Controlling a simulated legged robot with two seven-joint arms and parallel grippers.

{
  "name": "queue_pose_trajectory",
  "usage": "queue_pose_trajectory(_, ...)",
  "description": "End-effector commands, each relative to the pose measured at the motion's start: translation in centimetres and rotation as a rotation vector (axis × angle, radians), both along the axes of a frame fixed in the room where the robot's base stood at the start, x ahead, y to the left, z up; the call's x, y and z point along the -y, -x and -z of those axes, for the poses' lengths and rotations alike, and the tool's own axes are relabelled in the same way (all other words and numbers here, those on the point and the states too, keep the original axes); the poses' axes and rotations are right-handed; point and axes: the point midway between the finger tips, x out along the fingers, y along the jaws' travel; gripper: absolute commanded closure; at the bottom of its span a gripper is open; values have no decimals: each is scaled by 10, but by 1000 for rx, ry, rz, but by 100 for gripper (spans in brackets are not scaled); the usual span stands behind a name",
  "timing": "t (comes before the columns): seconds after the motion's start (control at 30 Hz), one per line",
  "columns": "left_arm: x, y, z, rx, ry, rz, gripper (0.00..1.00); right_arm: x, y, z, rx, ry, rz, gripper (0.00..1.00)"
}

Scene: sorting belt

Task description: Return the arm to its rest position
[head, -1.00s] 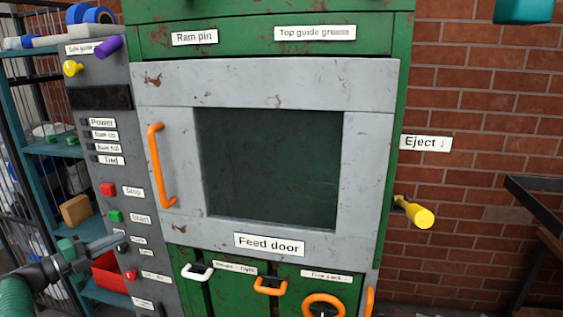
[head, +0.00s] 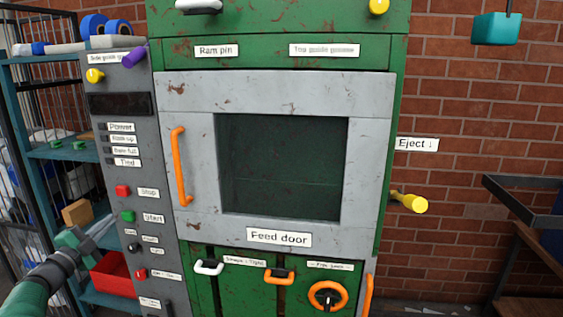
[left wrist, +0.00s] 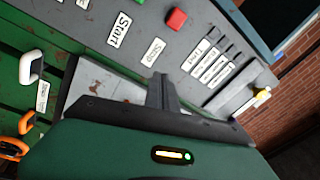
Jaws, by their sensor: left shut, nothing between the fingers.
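My left arm comes in from the lower left in the head view. Its gripper (head: 106,226) is shut and empty, beside the left edge of the grey control panel (head: 132,185) and in front of the shelf. In the left wrist view the shut fingers (left wrist: 160,82) point towards the panel, with the red stop button (left wrist: 176,18) beyond them. I cannot tell the exact gap to the panel. The green machine (head: 280,15) has a closed grey feed door (head: 280,92) with an orange handle (head: 181,165). My right gripper is not in view.
A teal shelf (head: 65,152) stands at the left with a red bin (head: 112,273) near my gripper. A yellow eject lever (head: 412,203) sticks out at the machine's right. A teal block (head: 497,28) hangs upper right. A dark frame (head: 520,190) stands by the brick wall.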

Motion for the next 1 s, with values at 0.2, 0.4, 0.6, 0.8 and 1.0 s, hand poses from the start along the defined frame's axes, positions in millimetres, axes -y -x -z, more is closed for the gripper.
queue_pose_trajectory(0.2, 47, -6, 7, -142, 360, -227, 100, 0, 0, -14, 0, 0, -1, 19)
queue_pose_trajectory(0.4, 164, 70, 98, -540, 761, -475, 100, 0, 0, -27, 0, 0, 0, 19)
queue_pose_trajectory(0.6, 267, 200, 178, -941, 943, -653, 100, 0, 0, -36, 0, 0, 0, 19)
queue_pose_trajectory(0.8, 331, 324, 219, -1250, 993, -793, 100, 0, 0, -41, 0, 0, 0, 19)
queue_pose_trajectory(1.0, 348, 364, 229, -1343, 992, -842, 100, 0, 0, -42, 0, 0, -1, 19)
